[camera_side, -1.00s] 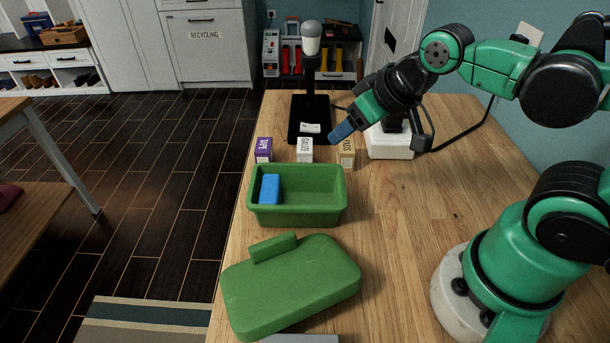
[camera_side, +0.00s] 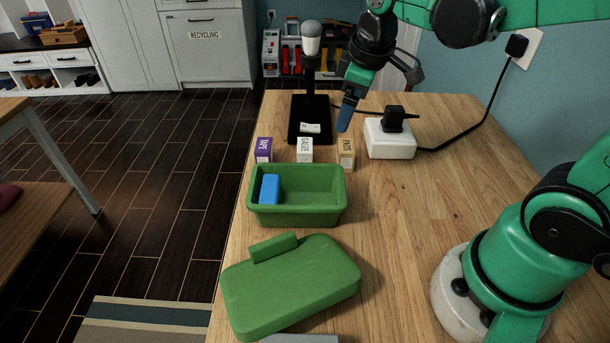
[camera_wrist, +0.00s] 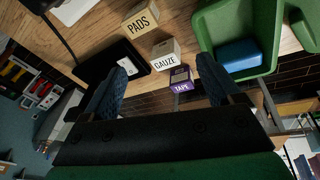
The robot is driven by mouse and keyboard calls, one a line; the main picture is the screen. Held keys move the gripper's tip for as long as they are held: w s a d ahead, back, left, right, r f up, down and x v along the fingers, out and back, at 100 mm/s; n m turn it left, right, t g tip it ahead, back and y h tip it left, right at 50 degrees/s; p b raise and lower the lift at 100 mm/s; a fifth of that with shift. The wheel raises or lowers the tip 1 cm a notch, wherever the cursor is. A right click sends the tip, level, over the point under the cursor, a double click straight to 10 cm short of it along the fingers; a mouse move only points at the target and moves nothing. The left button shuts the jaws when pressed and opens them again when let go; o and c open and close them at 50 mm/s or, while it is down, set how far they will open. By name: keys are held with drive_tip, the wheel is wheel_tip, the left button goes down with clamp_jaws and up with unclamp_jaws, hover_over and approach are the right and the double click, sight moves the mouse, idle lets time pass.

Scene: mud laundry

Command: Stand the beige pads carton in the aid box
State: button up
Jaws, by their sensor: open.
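The beige pads carton (camera_side: 346,153) stands on the wooden table behind the green aid box (camera_side: 330,211), at the right end of a row of cartons. In the wrist view the pads carton (camera_wrist: 140,22) is at the upper left, its label readable. The open aid box (camera_wrist: 285,20) is at the upper right there, with a blue block (camera_wrist: 240,55) inside its left part in the side view. My gripper (camera_side: 346,118) is above and just behind the pads carton, fingers pointing down. In the wrist view my gripper (camera_wrist: 165,85) is open and empty, its fingers wide apart.
The white gauze carton (camera_side: 305,150) and purple tape carton (camera_side: 264,150) stand left of the pads carton. A black lamp stand (camera_side: 310,120) is behind them. A white power box (camera_side: 390,139) with a plug and cable is at right. The green lid (camera_side: 300,290) lies in front.

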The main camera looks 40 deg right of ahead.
sight(346, 145)
drive_tip(key=w+d+f+n+g, duration=0.2)
drive_tip(key=d+n, duration=0.1)
drive_tip(key=shift+w+d+g, duration=0.15)
drive_tip(key=shift+g, duration=0.15)
drive_tip(key=shift+w+d+f+n, duration=0.15)
drive_tip(key=shift+d+f+n, duration=0.15)
drive_tip(key=shift+n, duration=0.1)
drive_tip(key=shift+f, duration=3.95)
drive_tip(key=c, duration=0.8)
drive_tip(key=shift+r, duration=3)
